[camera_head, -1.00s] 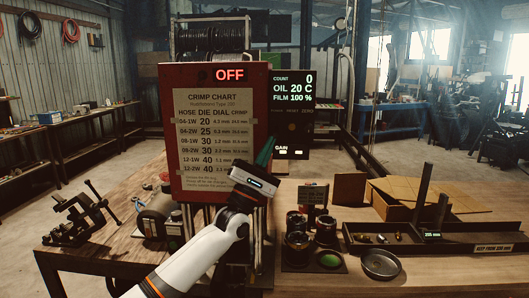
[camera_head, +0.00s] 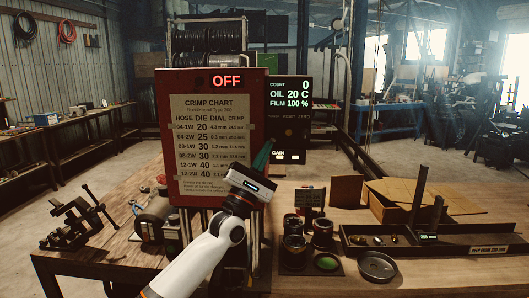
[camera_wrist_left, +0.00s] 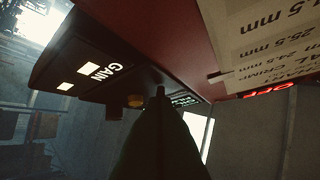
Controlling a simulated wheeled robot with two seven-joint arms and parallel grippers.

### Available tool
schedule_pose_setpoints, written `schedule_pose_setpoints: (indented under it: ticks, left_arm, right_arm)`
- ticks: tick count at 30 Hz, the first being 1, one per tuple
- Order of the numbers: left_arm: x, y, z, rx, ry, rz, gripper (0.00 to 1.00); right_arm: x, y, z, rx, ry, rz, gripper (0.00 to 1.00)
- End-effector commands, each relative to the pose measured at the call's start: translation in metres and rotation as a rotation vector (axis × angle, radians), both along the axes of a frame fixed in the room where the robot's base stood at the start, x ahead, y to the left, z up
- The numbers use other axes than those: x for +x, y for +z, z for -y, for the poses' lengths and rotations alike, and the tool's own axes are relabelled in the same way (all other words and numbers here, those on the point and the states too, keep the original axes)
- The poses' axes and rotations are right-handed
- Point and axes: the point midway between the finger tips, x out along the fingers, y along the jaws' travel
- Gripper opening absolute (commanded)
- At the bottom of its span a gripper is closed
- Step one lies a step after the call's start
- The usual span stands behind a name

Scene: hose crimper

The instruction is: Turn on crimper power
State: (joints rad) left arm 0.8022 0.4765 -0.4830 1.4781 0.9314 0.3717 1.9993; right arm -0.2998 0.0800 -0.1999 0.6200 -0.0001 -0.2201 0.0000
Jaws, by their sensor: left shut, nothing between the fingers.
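The crimper is a red cabinet (camera_head: 163,130) with a crimp chart (camera_head: 209,145) on its front. A red OFF display (camera_head: 226,82) is lit at its top right, and shows at the right edge of the left wrist view (camera_wrist_left: 268,92). A black panel (camera_head: 290,112) beside it reads COUNT 0, OIL 20 C, FILM 100 %, with GAIN below. My left gripper (camera_head: 263,153), with green fingers, is shut and empty in front of the cabinet's right edge. In the left wrist view its fingers (camera_wrist_left: 160,100) point toward the panel's side. My right gripper is not in view.
A vise (camera_head: 75,222) stands at the table's left. Dark cylindrical dies (camera_head: 294,250), a round dish (camera_head: 377,266) and a black tray (camera_head: 455,240) with small fittings lie at the right. A cardboard box (camera_head: 395,200) is behind them.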

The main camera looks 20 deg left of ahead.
Motion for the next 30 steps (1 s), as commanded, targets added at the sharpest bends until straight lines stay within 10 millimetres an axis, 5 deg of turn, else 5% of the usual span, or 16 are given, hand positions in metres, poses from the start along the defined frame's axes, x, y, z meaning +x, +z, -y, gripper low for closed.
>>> schedule_pose_setpoints:
  ticks: [20, 30]
  left_arm:
    - [-0.012, 0.020, 0.003, 0.000, -0.001, 0.002, 0.00]
    - [-0.013, 0.014, 0.008, -0.001, -0.001, 0.002, 0.00]
  right_arm:
    - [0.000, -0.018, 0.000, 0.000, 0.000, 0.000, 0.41]
    - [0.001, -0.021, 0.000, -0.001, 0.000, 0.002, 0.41]
